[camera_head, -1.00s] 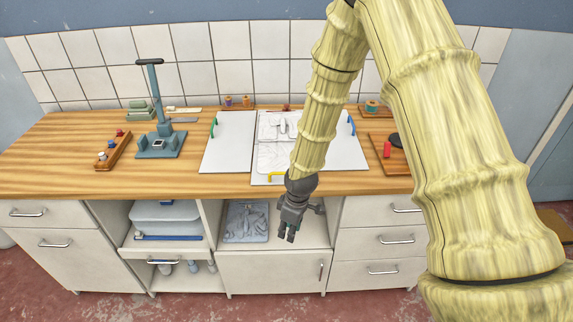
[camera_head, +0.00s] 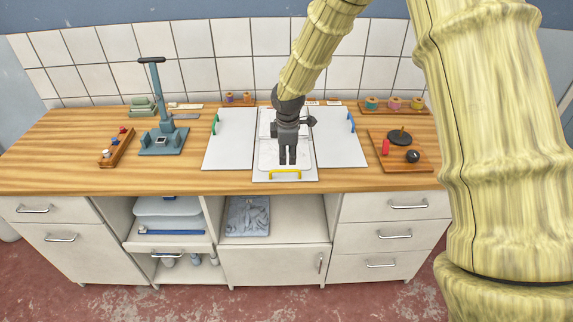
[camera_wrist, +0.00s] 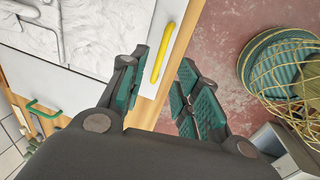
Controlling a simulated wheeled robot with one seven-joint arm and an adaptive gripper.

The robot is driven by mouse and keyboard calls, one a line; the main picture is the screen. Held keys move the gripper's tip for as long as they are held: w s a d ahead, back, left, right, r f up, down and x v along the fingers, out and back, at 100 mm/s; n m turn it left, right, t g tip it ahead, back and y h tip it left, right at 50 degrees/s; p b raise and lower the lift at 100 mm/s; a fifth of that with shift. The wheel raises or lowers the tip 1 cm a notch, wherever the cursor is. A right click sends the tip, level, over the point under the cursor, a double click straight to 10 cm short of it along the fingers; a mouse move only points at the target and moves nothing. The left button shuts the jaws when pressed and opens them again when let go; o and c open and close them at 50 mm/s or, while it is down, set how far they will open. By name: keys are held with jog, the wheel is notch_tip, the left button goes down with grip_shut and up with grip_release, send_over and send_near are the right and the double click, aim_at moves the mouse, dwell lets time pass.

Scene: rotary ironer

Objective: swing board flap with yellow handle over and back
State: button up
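The white ironing board lies on the wooden counter. Its middle flap (camera_head: 262,176) has a yellow handle (camera_head: 285,173) along its front edge and a cloth-like grey sheet on it. In the wrist view the yellow handle (camera_wrist: 163,52) sits at the flap's edge, just beyond my fingertips and roughly in line with the gap between them. My gripper (camera_head: 287,163) is above the middle flap, fingers pointing down toward the front edge. In the wrist view my gripper (camera_wrist: 163,75) is open and empty, apart from the handle. My wrist hides the flap's back part.
Side panels carry a green handle (camera_head: 215,125) at left and a blue handle (camera_head: 351,122) at right. A blue-grey press (camera_head: 163,140) stands left; a wooden tray with a red piece (camera_head: 386,147) lies right.

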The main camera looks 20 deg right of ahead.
aim_at(287, 171)
jog(key=shift+w+d+f+p, duration=0.1)
jog(key=shift+w+f+p, duration=0.2)
jog(key=shift+f, duration=0.85)
jog(key=shift+w+d+f+p, duration=0.1)
jog(key=shift+f+p, duration=0.25)
jog(key=shift+f, duration=0.75)
jog(key=shift+w+f+p, duration=0.2)
jog(key=shift+f+p, duration=0.15)
jog(key=shift+f, duration=0.8)
grip_shut()
